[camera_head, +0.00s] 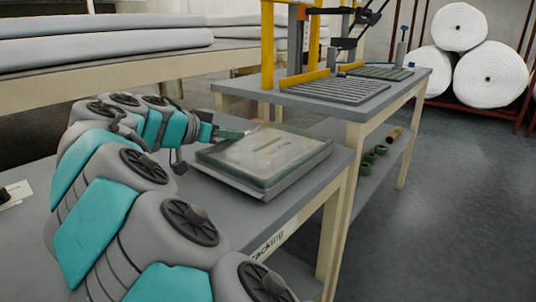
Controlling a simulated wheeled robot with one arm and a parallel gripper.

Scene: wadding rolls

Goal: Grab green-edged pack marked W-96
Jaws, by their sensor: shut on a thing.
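A flat, translucent pack (265,158) with a greenish edge lies on or just above a grey tray-like base (232,182) on the near grey table. I cannot tell whether it touches the base. Its top is pale with faint marks. No W-96 label can be read at this size. My gripper (232,134) reaches in from the left and is shut on the pack at its far-left corner. The fingertips are small and partly hidden, so the exact grip is hard to see.
The near table (310,202) ends close to the right of the base. Behind it stands a bench (392,92) with a yellow frame (267,45) and a slatted plate. Green rolls (369,160) lie on its lower shelf. White wadding rolls (490,75) sit on a rack at back right.

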